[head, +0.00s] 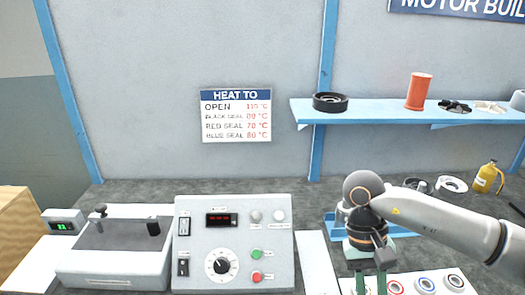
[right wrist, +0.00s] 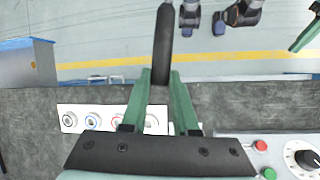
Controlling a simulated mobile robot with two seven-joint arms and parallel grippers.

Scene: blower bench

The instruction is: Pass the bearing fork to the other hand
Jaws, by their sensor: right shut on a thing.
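My right gripper (right wrist: 156,100) has green fingers and is shut on the bearing fork (right wrist: 164,45). In the right wrist view, the fork's long dark handle sticks up past the fingertips, and a grey part shows between the fingers. In the head view my right gripper (head: 368,284) points down over the bench front at the lower right; the fork cannot be made out clearly there. A dark green, finger-like part at the upper right edge of the right wrist view looks like my left gripper (right wrist: 304,36). It is cut off, so its jaws cannot be judged. It is apart from the fork.
A control box (head: 234,276) with a dial and buttons stands on the bench, left of my right gripper. A grey machine (head: 112,268) is farther left. A white strip (head: 405,287) holds several coloured rings. A blue shelf (head: 420,112) hangs at the back right.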

